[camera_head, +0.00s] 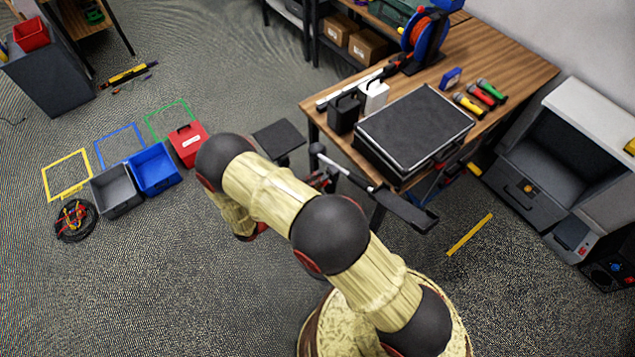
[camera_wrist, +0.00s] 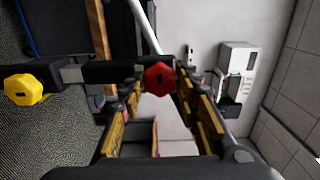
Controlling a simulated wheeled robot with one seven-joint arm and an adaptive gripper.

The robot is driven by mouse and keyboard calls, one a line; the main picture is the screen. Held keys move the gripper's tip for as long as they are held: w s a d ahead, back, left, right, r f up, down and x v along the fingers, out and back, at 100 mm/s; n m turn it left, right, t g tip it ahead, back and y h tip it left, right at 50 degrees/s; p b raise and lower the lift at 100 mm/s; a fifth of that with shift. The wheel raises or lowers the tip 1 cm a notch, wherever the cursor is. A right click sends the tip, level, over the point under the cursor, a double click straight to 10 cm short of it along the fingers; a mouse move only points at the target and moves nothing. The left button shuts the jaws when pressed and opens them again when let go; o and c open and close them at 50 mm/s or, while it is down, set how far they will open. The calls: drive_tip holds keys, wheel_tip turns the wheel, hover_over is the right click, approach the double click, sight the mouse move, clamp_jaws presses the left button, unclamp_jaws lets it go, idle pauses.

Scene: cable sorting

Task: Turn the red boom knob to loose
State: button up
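In the wrist view, the red knob (camera_wrist: 160,76) sits on a dark bar (camera_wrist: 112,73), in line with the gap between my fingertips. My gripper (camera_wrist: 160,87) is open, with one finger on each side of the knob. I see space beside the knob and cannot tell how deep it lies between the fingers. A yellow knob (camera_wrist: 22,88) is at the left end of the same bar. In the head view, a boom (camera_head: 345,168) with a black block on its end slants beside the table; my arm hides much around it.
Grey, blue (camera_head: 154,167) and red bins stand on the floor at left, near coiled cables (camera_head: 75,220). A grey cabinet (camera_head: 545,185) stands at right. The lower left floor is clear.

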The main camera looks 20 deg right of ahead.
drive_tip(key=o, duration=0.4)
drive_tip(key=v, duration=1.2)
idle(0.5)
